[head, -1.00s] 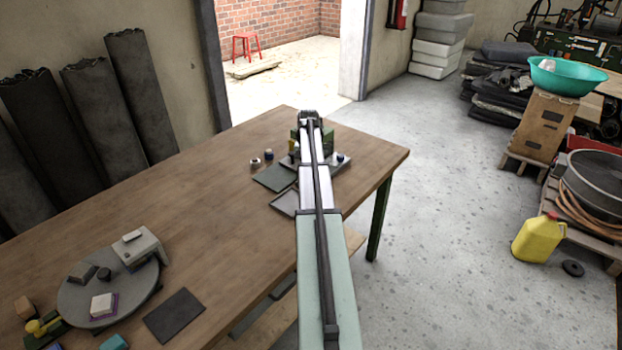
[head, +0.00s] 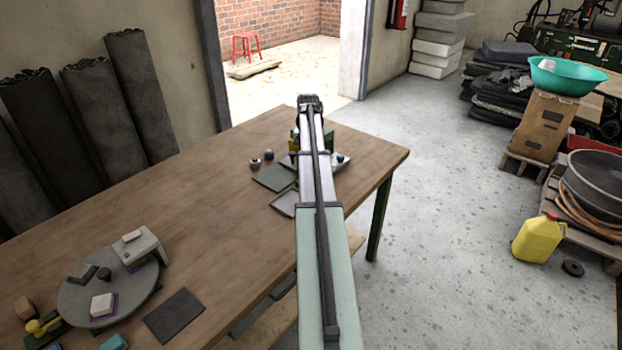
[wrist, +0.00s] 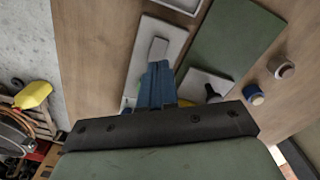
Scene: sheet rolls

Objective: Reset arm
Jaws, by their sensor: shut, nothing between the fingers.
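My arm (head: 322,250) reaches out from the bottom of the head view over the far right end of the wooden table (head: 200,185). Its far end is near the table's back edge in that view, and my fingers are hidden there. In the wrist view my gripper (wrist: 158,68) shows as blue fingers pressed together, pointing down toward the table. Nothing is between them. They appear over a grey tray (wrist: 157,50), which holds a lighter block; the height above it is hard to tell.
Green mats (head: 272,177) and small round pieces (head: 262,159) lie left of the arm. A round grey board (head: 108,290) with blocks and a dark mat (head: 174,316) are at the near left. Dark rolls (head: 140,90) lean on the wall.

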